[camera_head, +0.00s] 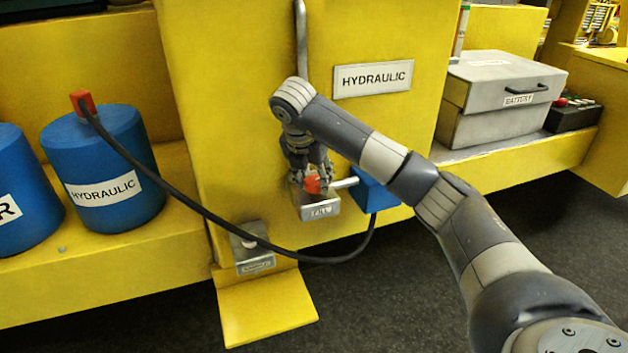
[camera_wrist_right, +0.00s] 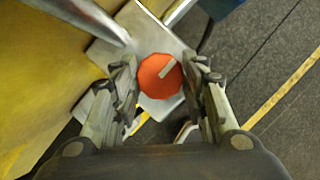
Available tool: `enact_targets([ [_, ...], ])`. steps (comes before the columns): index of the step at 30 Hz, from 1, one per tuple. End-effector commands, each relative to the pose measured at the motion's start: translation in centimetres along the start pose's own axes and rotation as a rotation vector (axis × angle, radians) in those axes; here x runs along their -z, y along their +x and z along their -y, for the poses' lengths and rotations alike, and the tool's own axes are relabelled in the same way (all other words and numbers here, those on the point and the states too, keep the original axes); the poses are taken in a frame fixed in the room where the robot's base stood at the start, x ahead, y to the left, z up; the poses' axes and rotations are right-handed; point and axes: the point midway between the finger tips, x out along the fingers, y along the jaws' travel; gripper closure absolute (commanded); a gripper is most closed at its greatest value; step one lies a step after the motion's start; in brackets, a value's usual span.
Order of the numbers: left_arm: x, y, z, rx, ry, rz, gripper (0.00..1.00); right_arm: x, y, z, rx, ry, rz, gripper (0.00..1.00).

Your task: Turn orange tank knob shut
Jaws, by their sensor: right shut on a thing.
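The orange knob (camera_head: 312,184) sits on a small grey metal block labelled FILL (camera_head: 320,209), low on the yellow panel. In the right wrist view the knob (camera_wrist_right: 160,75) is a round orange disc with a pale slanted bar mark on its face. My right gripper (camera_head: 308,176) reaches down over the block from above. In the wrist view its two fingers (camera_wrist_right: 160,88) stand on either side of the knob and are shut on it. My left gripper is not in view.
A black hose (camera_head: 205,213) runs from a blue HYDRAULIC tank (camera_head: 103,165) to a blue box (camera_head: 374,190) right of the block. A metal pipe (camera_head: 301,45) comes down above. A grey battery case (camera_head: 500,95) stands on the right ledge. Dark floor (camera_head: 420,300) lies below.

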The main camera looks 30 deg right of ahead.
Motion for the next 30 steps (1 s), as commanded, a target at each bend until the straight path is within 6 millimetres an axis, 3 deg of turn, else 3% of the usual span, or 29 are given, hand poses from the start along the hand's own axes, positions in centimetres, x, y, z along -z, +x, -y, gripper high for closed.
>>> enact_targets([
  [19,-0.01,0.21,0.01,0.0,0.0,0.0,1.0,-0.16,-0.11,-0.03,0.016,0.047,0.003,0.83],
  [20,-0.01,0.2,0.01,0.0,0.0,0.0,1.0,-0.15,-0.11,-0.03,0.016,0.047,0.002,0.53],
  [21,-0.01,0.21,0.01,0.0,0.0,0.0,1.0,-0.15,-0.11,-0.03,0.016,0.047,0.002,0.44],
  [22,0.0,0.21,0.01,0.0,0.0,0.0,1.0,-0.14,-0.1,-0.03,0.016,0.046,0.002,0.4],
  [30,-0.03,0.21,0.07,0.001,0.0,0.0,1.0,-0.05,-0.04,-0.03,0.017,0.044,0.001,0.4],
])
